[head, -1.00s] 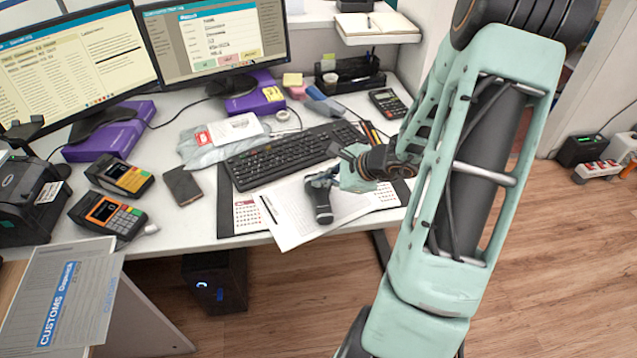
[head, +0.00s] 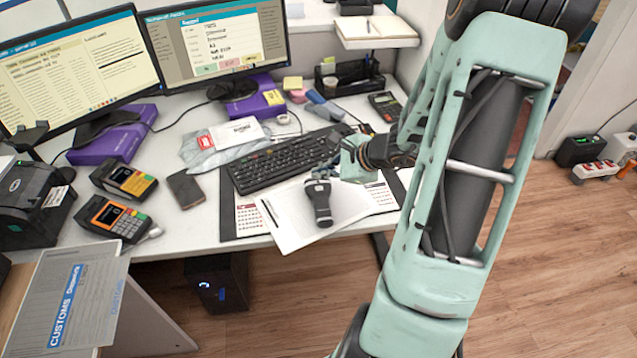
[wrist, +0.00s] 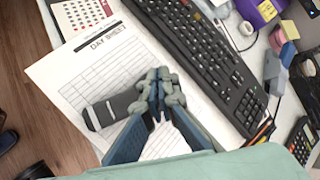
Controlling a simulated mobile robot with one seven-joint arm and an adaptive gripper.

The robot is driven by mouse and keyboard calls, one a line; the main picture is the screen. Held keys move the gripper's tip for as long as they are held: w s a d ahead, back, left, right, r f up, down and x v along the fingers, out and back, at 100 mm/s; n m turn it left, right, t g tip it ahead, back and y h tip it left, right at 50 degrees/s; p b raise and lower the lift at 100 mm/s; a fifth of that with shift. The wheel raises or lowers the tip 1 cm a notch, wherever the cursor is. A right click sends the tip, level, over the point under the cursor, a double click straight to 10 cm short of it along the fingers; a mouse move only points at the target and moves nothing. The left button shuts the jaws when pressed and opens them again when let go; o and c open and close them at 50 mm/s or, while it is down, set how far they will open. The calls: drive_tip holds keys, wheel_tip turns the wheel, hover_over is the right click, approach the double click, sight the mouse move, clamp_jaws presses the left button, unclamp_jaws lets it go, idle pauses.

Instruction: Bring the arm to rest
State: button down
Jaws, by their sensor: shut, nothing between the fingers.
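My gripper (head: 325,167) is shut and empty, above the far edge of the paper on the desk, near the keyboard. In the wrist view its fingertips (wrist: 157,98) are together. A dark handheld device (head: 320,204) lies on the white day sheet (head: 278,225), just on the near side of the gripper. In the wrist view the device (wrist: 104,112) shows beside the fingers, which hide its right end. My arm comes in from the right and covers part of the desk's right side.
A black keyboard (head: 270,165) lies behind the sheet. Left of it are a dark notebook (head: 186,188), two card terminals (head: 112,219) and a plastic mailer (head: 222,144). Two monitors (head: 215,45) stand at the back. A calculator (head: 384,106) lies at the far right.

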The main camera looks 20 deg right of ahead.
wheel_tip(320, 180, up, 2)
drive_tip(key=shift+r+p, duration=0.25)
drive_tip(key=shift+p, duration=0.3)
